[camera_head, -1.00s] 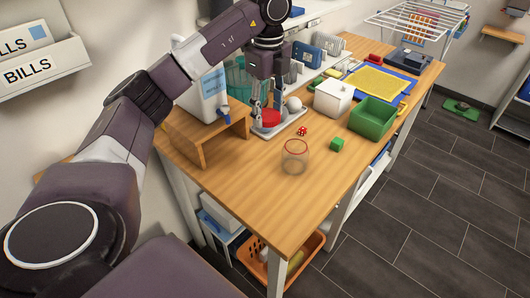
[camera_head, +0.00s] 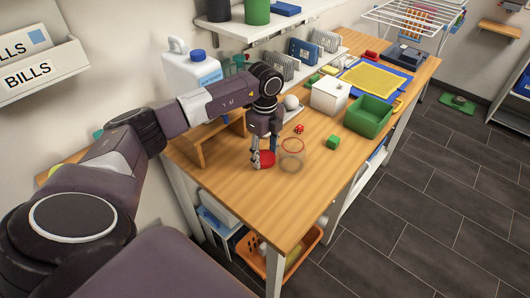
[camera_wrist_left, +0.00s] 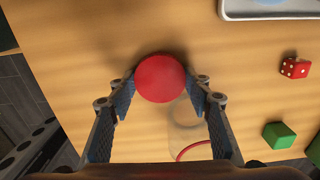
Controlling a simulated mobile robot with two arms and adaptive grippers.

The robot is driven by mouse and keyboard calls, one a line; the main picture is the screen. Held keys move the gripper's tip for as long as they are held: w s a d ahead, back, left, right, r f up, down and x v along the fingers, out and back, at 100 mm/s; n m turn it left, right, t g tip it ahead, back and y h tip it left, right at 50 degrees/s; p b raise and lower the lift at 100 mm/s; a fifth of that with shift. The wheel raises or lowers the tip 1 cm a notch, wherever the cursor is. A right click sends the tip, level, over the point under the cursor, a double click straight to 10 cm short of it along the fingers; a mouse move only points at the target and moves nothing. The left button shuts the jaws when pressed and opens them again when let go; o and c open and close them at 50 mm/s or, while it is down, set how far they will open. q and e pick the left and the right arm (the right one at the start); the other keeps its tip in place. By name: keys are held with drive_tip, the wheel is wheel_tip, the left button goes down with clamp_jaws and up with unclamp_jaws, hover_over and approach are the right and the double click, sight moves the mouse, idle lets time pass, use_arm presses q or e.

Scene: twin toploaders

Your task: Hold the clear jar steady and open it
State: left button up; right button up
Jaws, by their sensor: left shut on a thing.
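The clear jar (camera_head: 292,154) stands upright on the wooden table, with a thin red ring around its top. It also shows faintly in the wrist view (camera_wrist_left: 186,122), its red ring at the bottom. My left gripper (camera_head: 263,159) is just left of the jar in the head view, pointing down. It is shut on a round red disc (camera_wrist_left: 160,78), which looks like a lid and also shows in the head view (camera_head: 267,157). I cannot tell whether the disc touches the table. No gripper is on the jar. My right gripper is not in view.
A red die (camera_head: 299,129) and a green cube (camera_head: 333,142) lie beyond the jar. A white box (camera_head: 330,95) and a green bin (camera_head: 368,115) stand farther back. A wooden stand (camera_head: 190,147) is left of my gripper. The table's front is clear.

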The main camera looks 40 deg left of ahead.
use_arm(q)
drive_tip(key=shift+f, duration=0.1)
drive_tip(key=shift+f, duration=0.1)
drive_tip(key=o, duration=1.3)
